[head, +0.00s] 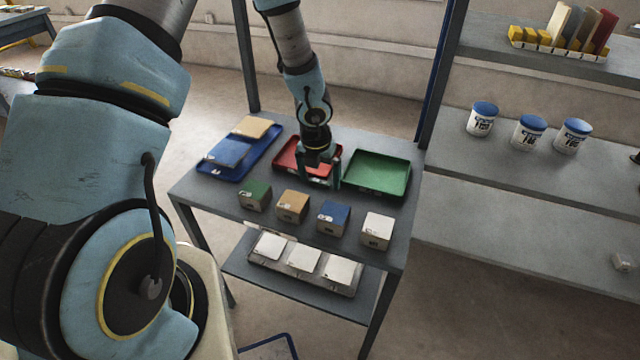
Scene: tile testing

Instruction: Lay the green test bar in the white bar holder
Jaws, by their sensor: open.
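My gripper (321,177) points down over the front right part of the red tray (288,145), in the middle of the table. Its two fingers are apart, and I see nothing held between them. The gripper hides part of the tray and whatever lies right under it. I cannot make out a green test bar; a green-topped block (255,194) stands at the left end of the front row. I cannot identify the white bar holder for certain; a pale strip (262,231) shows partly behind the table's front edge, below the blocks.
A blue tray (212,171) with blue and tan tiles is left, an empty-looking green tray (378,192) right. Tan (292,206), blue (333,217) and white (377,230) blocks continue the front row. White tiles (303,259) lie on the lower shelf. Table posts rise behind.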

